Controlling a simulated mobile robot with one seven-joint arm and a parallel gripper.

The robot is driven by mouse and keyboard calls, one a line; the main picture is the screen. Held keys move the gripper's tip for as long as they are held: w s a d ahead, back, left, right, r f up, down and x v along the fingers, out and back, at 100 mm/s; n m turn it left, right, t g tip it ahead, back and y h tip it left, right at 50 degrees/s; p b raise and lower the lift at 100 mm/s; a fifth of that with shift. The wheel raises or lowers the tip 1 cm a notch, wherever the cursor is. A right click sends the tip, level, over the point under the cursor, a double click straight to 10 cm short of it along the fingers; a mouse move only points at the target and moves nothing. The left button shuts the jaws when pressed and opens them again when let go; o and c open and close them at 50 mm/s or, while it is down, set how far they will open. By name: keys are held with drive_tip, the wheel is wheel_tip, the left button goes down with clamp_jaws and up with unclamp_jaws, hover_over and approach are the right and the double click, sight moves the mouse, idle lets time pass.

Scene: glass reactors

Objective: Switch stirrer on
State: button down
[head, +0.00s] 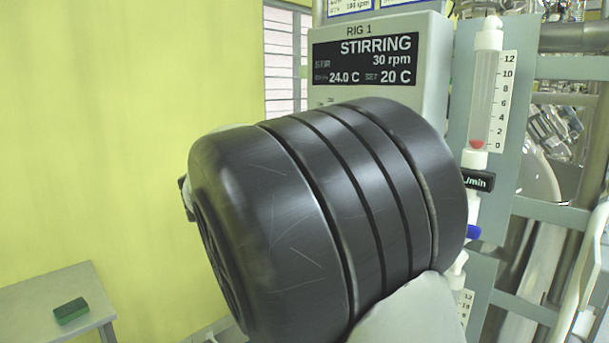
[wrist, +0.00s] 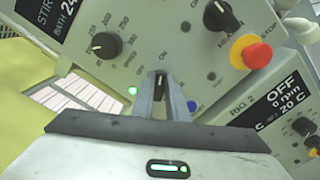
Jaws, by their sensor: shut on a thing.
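The RIG 1 control box (head: 430,55) stands behind my arm in the head view. Its display (head: 366,60) reads STIRRING, 30 rpm, bath 24.0 C, set 20 C. In the wrist view, my gripper (wrist: 161,85) is shut on a small dark stirrer switch (wrist: 160,79) on the panel, between the OFF and ON labels. The fingers hide most of the switch. A green lamp (wrist: 132,91) is lit left of the fingers. In the head view my arm hides the gripper and the panel's lower part.
On the panel are a black speed knob (wrist: 105,45), another knob (wrist: 219,15) and a red stop button on yellow (wrist: 257,55). The RIG 2 box (wrist: 285,100) beside it reads OFF. A flow meter (head: 486,85) stands right of RIG 1. A table (head: 40,300) stands lower left.

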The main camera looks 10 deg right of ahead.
idle(0.4)
drive_tip(key=c, duration=1.7)
unclamp_jaws()
drive_tip(key=shift+c, duration=0.2)
drive_tip(key=v, duration=1.7)
drive_tip(key=shift+s+a, duration=0.15)
drive_tip(key=shift+a, duration=0.05)
